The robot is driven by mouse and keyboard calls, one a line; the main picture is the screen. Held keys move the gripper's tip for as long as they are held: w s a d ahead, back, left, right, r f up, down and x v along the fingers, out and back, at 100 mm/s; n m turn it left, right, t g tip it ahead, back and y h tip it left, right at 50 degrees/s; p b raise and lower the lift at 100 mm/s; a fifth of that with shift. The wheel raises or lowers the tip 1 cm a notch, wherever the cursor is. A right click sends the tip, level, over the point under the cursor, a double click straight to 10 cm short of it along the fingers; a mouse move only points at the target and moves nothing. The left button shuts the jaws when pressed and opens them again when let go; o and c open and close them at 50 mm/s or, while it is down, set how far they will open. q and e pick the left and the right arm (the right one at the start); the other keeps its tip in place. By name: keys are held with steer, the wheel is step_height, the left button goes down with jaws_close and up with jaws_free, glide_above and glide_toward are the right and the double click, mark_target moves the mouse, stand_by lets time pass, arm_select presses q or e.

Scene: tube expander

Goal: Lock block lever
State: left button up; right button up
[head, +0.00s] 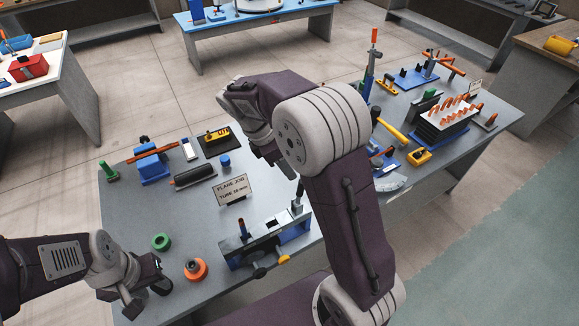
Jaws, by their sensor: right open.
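The metal block (262,243) with blue ends stands near the front of the grey table. A dark lever with a yellow end (283,260) sticks out from its front face. My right gripper (272,158) is open, well above and behind the block, and partly hidden by my own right arm. My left gripper (147,298) is low at the table's left front corner, left of the orange ring. Its finger gap is too small to read.
An orange ring (196,270) and a green ring (161,242) lie left of the block. A sign (232,190) stands behind it. A black cylinder (195,178), a blue vise (152,165) and a yellow meter (216,135) sit farther back. A tube rack (445,122) is at right.

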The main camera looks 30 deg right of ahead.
mark_target(299, 193)
steer(key=x, duration=0.2)
steer(key=s+x, duration=0.1)
steer(key=x, duration=0.2)
steer(key=p+x, duration=0.1)
steer(key=x, duration=0.2)
steer(key=shift+s+d+r, duration=0.1)
steer(key=shift+s+r, duration=0.05)
steer(key=shift+s, duration=0.1)
steer(key=shift+s+d+f, duration=0.1)
steer(key=shift+d+f, duration=0.05)
steer(key=shift+f, duration=0.15)
steer(key=shift+s, duration=0.2)
steer(key=shift+s+r, duration=0.1)
steer(key=shift+s, duration=0.15)
arm_select(q)
steer(key=shift+s+r, duration=0.7)
steer(key=shift+s, duration=0.3)
arm_select(e)
steer(key=shift+w, duration=0.2)
jaws_close()
